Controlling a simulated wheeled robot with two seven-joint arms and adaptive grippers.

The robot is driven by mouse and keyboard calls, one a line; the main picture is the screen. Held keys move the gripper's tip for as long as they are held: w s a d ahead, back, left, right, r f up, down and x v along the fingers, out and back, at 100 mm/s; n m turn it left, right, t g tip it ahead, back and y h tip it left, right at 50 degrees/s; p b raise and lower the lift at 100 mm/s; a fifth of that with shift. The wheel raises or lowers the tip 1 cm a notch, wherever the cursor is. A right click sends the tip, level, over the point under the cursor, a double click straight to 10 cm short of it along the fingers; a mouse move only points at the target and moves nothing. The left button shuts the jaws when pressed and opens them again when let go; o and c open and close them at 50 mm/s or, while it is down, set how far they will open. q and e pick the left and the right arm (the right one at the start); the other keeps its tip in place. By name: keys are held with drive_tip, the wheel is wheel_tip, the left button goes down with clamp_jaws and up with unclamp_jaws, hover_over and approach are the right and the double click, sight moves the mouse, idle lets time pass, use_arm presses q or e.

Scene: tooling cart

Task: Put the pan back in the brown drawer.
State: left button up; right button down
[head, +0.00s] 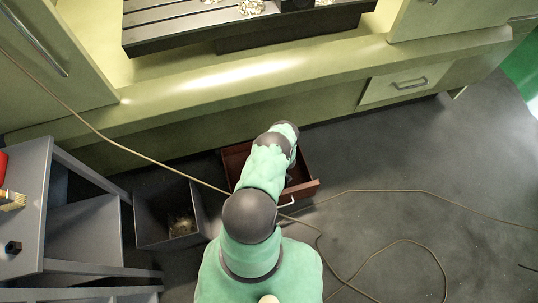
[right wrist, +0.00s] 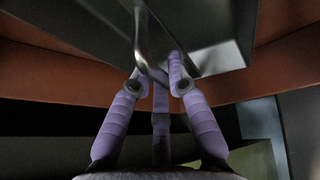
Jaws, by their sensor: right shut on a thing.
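The brown drawer (head: 304,189) stands pulled out below the green cart, with its pale handle on the front. My right arm reaches down over it and hides much of its inside; the gripper end is hidden in the head view. In the right wrist view my right gripper (right wrist: 157,78) has its purple fingers closed on a bent metal handle (right wrist: 142,38). The handle appears to belong to the grey metal pan (right wrist: 212,55) just beyond the fingers. Reddish-brown drawer walls (right wrist: 60,68) show on both sides of it. My left gripper is out of view.
A dark grey open bin (head: 165,240) stands left of the drawer with something inside. A grey shelf unit (head: 90,225) is further left. The green cart (head: 330,72) overhangs at the back. A thin cable (head: 395,191) crosses the floor; the floor at right is otherwise mostly clear.

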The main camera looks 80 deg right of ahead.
drive_tip(key=shift+d+f, duration=0.1)
drive_tip(key=shift+f, duration=0.15)
drive_tip(key=shift+f, duration=0.15)
drive_tip(key=c, duration=1.2)
unclamp_jaws()
drive_tip(key=p+v, duration=0.6)
drive_tip(key=v, duration=0.6)
